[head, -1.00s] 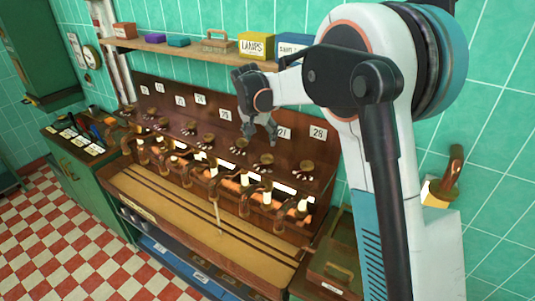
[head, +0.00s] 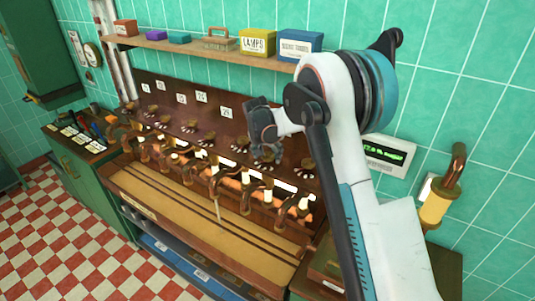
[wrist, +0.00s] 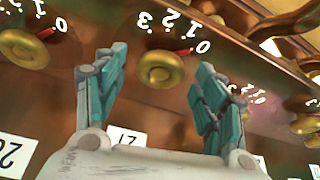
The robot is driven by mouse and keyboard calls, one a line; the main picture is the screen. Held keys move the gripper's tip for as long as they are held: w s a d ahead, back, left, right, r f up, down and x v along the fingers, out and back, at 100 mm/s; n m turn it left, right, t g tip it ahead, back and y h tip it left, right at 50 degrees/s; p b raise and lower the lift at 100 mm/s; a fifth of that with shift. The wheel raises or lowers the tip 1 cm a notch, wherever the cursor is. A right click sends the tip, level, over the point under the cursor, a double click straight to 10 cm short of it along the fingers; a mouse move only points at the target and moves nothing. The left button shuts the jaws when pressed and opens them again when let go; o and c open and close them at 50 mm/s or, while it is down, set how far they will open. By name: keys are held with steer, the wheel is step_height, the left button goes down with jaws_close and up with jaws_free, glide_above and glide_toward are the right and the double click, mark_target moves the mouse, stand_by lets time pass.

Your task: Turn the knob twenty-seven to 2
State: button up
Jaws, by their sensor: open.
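Knob twenty-seven (wrist: 160,72) is a brass knob in the middle of the wrist view, with its number plate (wrist: 125,138) partly covered by my gripper. Its red pointer is at the 0 of a scale marked 0, 1, 2, 3. My gripper (wrist: 157,82) is open, its teal fingers on either side of the knob in the picture. I cannot tell whether they touch it. In the head view my gripper (head: 266,152) is at the right part of the knob panel and hides this knob.
Neighbouring brass knobs (wrist: 25,48) (wrist: 305,124) sit close on both sides. Copper pipes (wrist: 290,20) run in front of the panel (head: 165,90). A shelf (head: 180,47) with boxes hangs above. A wall display (head: 385,152) is at the right.

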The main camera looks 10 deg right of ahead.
steer(key=c, duration=1.1)
steer(key=shift+o, duration=0.2)
steer(key=shift+n, duration=0.3)
steer(key=n+y+b, duration=0.1)
steer(key=n+b, duration=0.1)
steer(key=shift+d+f+n+t, duration=0.1)
steer(key=shift+d+n+t, duration=0.05)
steer(key=shift+n+t, duration=0.25)
steer(key=n+y+b, duration=0.1)
steer(key=n, duration=0.1)
steer(key=shift+s+d+n, duration=0.1)
steer(key=shift+d+n, duration=0.05)
steer(key=shift+n, duration=0.15)
steer(key=n+y+b, duration=0.1)
steer(key=n+y, duration=0.1)
steer(key=n, duration=0.3)
steer(key=shift+d+n, duration=0.1)
steer(key=shift+n, duration=0.2)
